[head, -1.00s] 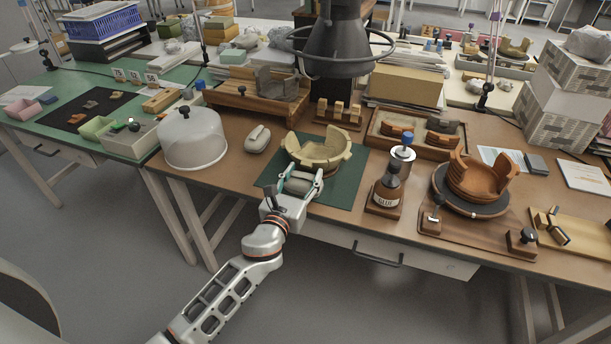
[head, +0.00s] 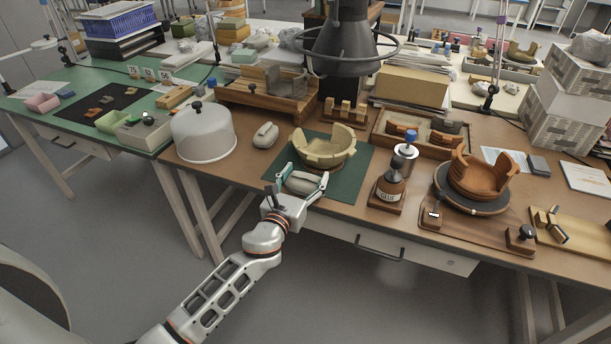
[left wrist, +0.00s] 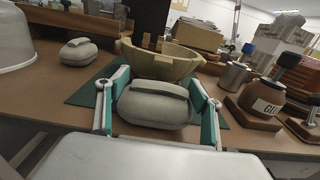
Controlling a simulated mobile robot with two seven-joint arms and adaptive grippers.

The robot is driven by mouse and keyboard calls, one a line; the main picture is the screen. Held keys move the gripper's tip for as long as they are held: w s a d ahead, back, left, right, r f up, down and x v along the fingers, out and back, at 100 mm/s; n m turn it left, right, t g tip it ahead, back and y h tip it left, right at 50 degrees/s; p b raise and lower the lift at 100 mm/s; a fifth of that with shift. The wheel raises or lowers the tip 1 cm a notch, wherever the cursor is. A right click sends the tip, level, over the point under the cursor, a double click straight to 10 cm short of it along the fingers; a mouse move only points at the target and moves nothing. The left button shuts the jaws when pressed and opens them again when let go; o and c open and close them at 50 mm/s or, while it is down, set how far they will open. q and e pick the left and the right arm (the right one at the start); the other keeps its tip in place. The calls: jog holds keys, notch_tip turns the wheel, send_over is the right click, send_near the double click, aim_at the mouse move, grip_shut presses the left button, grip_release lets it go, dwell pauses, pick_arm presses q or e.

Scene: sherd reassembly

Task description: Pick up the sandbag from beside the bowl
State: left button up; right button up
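A grey-beige sandbag (head: 303,183) with a strap on top is between the fingers of my left gripper (head: 302,181), in front of the bowl. In the left wrist view the sandbag (left wrist: 155,103) fills the space between the two teal pads, which press its left and right sides. Whether its underside is clear of the green mat (head: 348,187) I cannot tell. The broken cream bowl (head: 325,150) stands behind it on the mat and is partly covered by the sandbag in the left wrist view (left wrist: 165,62). My right gripper is out of view.
A second sandbag (head: 265,135) lies left of the mat, near a domed white cover (head: 203,135). A glue bottle (head: 389,188) on a wooden base stands right of the mat. A lamp (head: 343,45) hangs above the back. The front drawer handle (head: 379,250) sticks out below the table edge.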

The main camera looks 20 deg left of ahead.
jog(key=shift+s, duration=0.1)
pick_arm(q)
jog(key=shift+s, duration=0.3)
jog(key=s, duration=1.1)
jog(key=shift+s+a, duration=0.25)
jog(key=s+d+f+n+g+h+p, duration=0.1)
jog(key=s+f+n+g, duration=0.2)
jog(key=s+f+n, duration=0.6)
jog(key=s+d+f+n+g+h+p, duration=0.1)
jog(key=s+f+n+g, duration=0.3)
jog(key=n, duration=1.9)
jog(key=s+f+p, duration=0.1)
jog(key=s+f, duration=0.4)
jog(key=s, duration=0.4)
jog(key=shift+s+d, duration=0.15)
jog(key=shift+d, duration=0.25)
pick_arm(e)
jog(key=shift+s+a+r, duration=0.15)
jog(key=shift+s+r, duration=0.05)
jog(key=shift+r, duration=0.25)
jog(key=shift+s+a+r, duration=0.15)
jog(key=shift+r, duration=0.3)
